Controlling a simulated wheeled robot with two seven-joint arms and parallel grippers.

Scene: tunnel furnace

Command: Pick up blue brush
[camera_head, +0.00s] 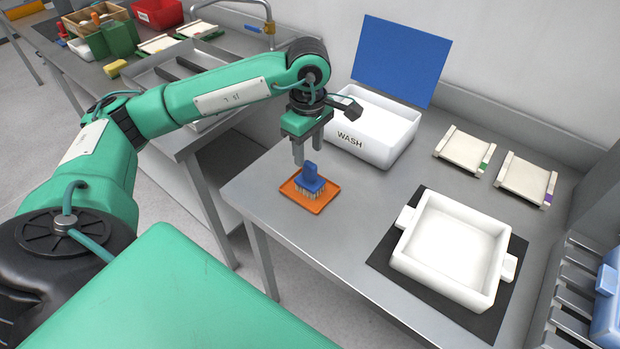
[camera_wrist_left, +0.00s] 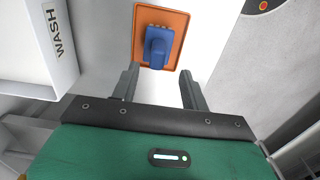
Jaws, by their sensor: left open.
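The blue brush (camera_head: 312,177) stands bristles down on a small orange tray (camera_head: 301,200) near the left end of the metal table. In the left wrist view the brush (camera_wrist_left: 157,47) lies just beyond the fingertips, on the orange tray (camera_wrist_left: 177,18). My left gripper (camera_head: 311,152) points down above and slightly behind the brush, with its fingers apart and empty. In the left wrist view the open gripper (camera_wrist_left: 161,82) shows both fingers, with the brush roughly in line with the gap. My right gripper is not in view.
A white WASH bin (camera_head: 378,142) stands behind the brush, with a blue panel (camera_head: 402,60) behind it. A white handled tray (camera_head: 410,262) sits on a dark mat to the right. Two pale slatted boards (camera_head: 463,151) lie at the back. Bare table surrounds the orange tray.

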